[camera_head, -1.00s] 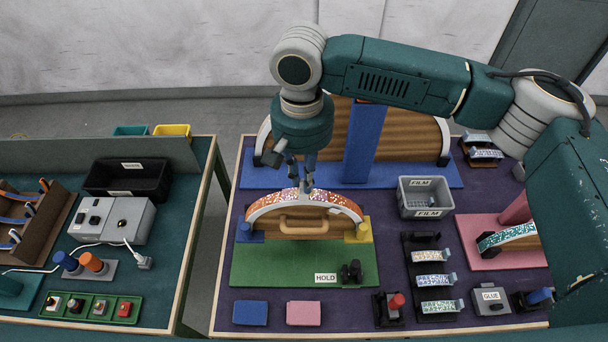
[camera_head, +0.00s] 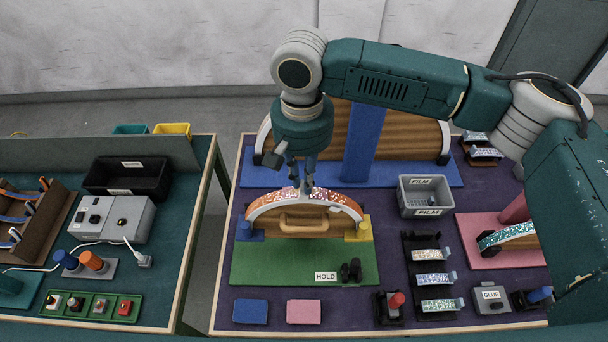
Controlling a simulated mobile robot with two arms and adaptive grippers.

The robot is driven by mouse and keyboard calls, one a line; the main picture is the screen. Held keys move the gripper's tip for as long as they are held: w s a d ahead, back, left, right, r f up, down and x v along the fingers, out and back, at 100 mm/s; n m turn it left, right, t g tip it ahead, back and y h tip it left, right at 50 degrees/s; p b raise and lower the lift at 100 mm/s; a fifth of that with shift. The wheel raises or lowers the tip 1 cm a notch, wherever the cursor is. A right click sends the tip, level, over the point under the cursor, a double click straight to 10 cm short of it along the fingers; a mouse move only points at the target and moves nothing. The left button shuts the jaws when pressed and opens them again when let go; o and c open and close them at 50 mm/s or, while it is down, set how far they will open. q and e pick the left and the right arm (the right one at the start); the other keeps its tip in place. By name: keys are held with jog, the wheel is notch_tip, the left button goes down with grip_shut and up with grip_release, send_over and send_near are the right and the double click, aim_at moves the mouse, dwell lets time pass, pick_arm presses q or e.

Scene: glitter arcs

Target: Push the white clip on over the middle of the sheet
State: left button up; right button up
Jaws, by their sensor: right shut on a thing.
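The sheet (camera_head: 270,204) is a glittering orange-red and white arc. It lies bent over the top of a wooden arched form (camera_head: 320,223) with a handle, on a green base (camera_head: 260,265). My right gripper (camera_head: 303,190) points down at the crown of the arc, near its middle. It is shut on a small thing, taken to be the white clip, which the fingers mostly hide. I cannot tell whether the clip touches the sheet. My left gripper is not in view.
A larger wooden arch with a blue upright (camera_head: 361,150) stands close behind. A grey FILM box (camera_head: 426,197), a black rack of glitter strips (camera_head: 434,281) and a pink base (camera_head: 490,255) are to the right. Blue (camera_head: 250,312) and pink (camera_head: 304,312) pads lie in front.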

jog(key=shift+f, duration=0.55)
dwell(0.5)
jog(key=o, duration=1.2)
jog(key=shift+o, duration=0.2)
jog(key=shift+r, duration=4.05)
